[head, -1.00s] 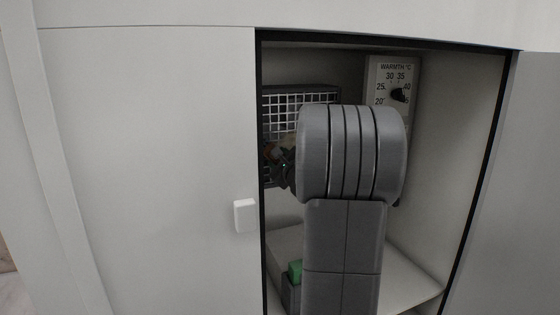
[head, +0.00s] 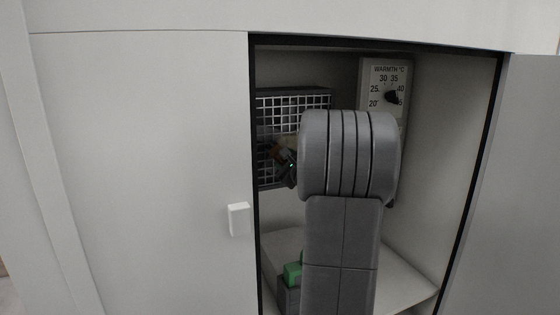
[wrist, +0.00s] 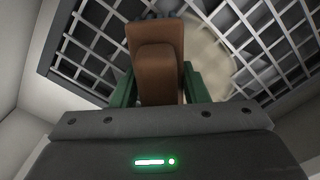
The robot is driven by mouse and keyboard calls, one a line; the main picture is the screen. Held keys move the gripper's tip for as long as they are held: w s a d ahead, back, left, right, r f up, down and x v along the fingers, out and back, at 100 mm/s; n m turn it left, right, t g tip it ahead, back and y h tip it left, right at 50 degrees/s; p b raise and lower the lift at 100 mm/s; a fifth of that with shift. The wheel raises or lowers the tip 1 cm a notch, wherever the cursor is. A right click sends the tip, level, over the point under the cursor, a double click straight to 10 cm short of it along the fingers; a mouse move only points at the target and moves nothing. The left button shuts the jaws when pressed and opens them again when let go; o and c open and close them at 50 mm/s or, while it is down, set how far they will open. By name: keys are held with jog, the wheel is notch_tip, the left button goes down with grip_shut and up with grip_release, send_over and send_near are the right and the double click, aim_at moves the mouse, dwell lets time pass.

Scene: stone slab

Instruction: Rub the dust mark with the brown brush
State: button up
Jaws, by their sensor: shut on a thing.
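My gripper (wrist: 158,88) is shut on the brown brush (wrist: 157,62), its green fingers on either side of it. The brush's dark tip points at a white grille and partly covers the view there. The dust mark (wrist: 214,62) looks like a pale tan round patch at the grille, just right of the brush. I cannot tell whether the brush touches it. In the head view my gripper (head: 287,162) is inside the cabinet in front of the grille (head: 298,100), mostly hidden by my arm. The mark is hidden there.
The cabinet opening has a left panel (head: 150,160) with a white handle (head: 238,219) and an open door at right (head: 520,190). A warmth dial (head: 391,97) is on the back wall. A green block (head: 292,270) sits low inside, left of my arm.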

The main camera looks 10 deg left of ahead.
aim_at(274, 154)
jog(key=shift+w+d+r+p, duration=1.2)
jog(key=shift+w+d, duration=2.05)
jog(key=shift+d, duration=1.35)
jog(key=shift+s+a+f+b, duration=0.1)
jog(key=shift+s+a+b, duration=1.15)
jog(key=shift+a, duration=0.85)
jog(key=shift+s+a+r+b, duration=0.1)
jog(key=shift+s+a+b, duration=0.8)
jog(key=shift+s+a, duration=0.95)
jog(key=shift+s+a+f+b, duration=0.1)
jog(key=shift+s+a+b, duration=1)
jog(key=shift+a, duration=1.25)
jog(key=shift+s+r+p, duration=0.1)
jog(key=shift+r+p, duration=0.85)
jog(key=shift+r, duration=0.2)
jog(key=w+d+p, duration=0.1)
jog(key=w+d, duration=0.7)
jog(key=d, duration=0.4)
jog(key=shift+w+d, duration=0.3)
jog(key=shift+w, duration=0.05)
jog(key=shift+f, duration=0.1)
